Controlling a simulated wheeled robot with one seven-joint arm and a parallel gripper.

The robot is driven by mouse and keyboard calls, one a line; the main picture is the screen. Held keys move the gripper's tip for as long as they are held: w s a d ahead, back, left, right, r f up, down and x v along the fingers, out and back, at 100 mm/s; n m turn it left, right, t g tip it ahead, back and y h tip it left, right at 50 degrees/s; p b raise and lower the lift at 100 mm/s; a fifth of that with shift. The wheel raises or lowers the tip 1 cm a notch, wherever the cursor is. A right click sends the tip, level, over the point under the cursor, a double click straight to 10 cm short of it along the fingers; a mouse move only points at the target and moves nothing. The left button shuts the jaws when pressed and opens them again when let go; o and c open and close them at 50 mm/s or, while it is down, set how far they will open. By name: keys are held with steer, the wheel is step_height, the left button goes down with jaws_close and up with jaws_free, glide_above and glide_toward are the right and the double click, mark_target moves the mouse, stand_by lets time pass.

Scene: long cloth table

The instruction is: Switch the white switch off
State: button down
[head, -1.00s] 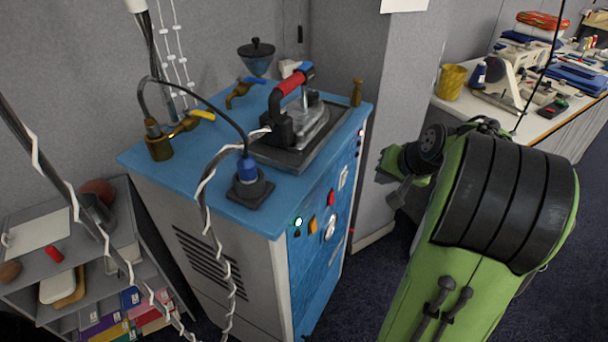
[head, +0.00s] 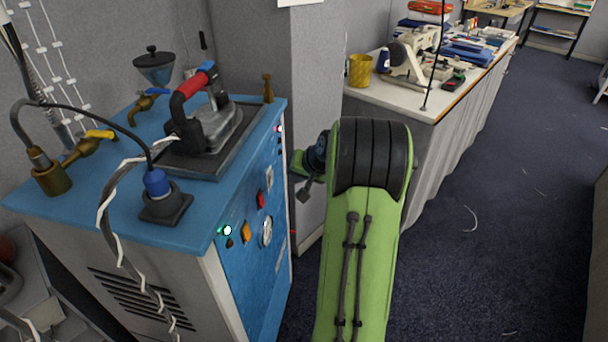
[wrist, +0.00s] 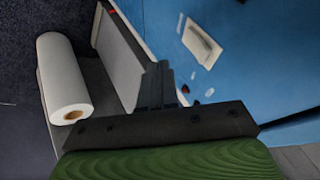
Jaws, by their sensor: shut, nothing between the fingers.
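The white switch (wrist: 201,43) is a pale plate with a raised rocker on the blue front panel, seen in the wrist view above and right of my fingers. In the head view the white switch (head: 270,179) is small on the blue panel of the ironing station, and its on or off position cannot be read. My gripper (wrist: 162,84) shows dark fingers in the wrist view, shut and empty, apart from the switch. In the head view my arm stands right of the panel and mostly hides the gripper.
The panel (head: 250,265) also bears a lit green lamp (head: 227,230), an orange button (head: 246,232), a red button (head: 261,199) and a round gauge (head: 267,231). An iron (head: 205,115) rests on top. The wrist view shows a white roll (wrist: 63,70). Open floor lies right.

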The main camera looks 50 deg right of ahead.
mark_target(273, 171)
steer(key=w, duration=0.1)
steer(key=w+a, duration=0.2)
steer(key=w, duration=0.1)
steer(key=shift+a, duration=0.1)
steer(key=shift+w+a+r+p, duration=0.1)
steer(key=shift+w+r+p, duration=0.1)
steer(key=shift+r+p, duration=0.25)
steer(key=shift+w+a+r+p, duration=0.15)
steer(key=shift+r+p, duration=0.15)
steer(key=shift+r, duration=0.25)
